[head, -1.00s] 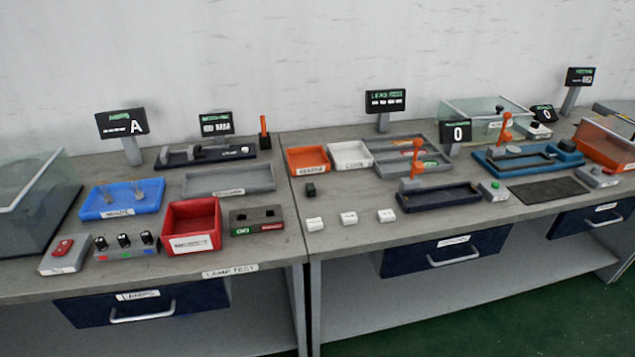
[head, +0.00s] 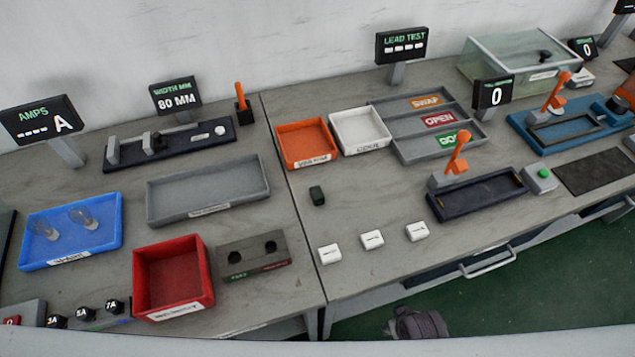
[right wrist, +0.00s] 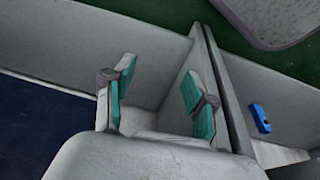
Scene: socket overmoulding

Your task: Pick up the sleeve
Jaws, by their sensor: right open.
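No part is clearly recognisable as the sleeve. In the right wrist view a small blue piece (right wrist: 260,118) rests on a grey surface at the right, past a dark gap; I cannot tell whether it is the sleeve. In the head view a small dark green block (head: 317,195) sits on the bench. My right gripper (right wrist: 157,92) is open and empty, its two teal-padded fingers wide apart in the right wrist view. The blue piece lies to the right of the fingers, not between them. My left gripper is not in view.
The head view shows a red bin (head: 207,287), a blue tray (head: 101,246) with bulbs, a grey tray (head: 160,205), an orange bin (head: 307,166), a white bin (head: 361,150) and a dark fixture (head: 450,208) with an orange lever. Three white blocks (head: 372,239) line the bench front.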

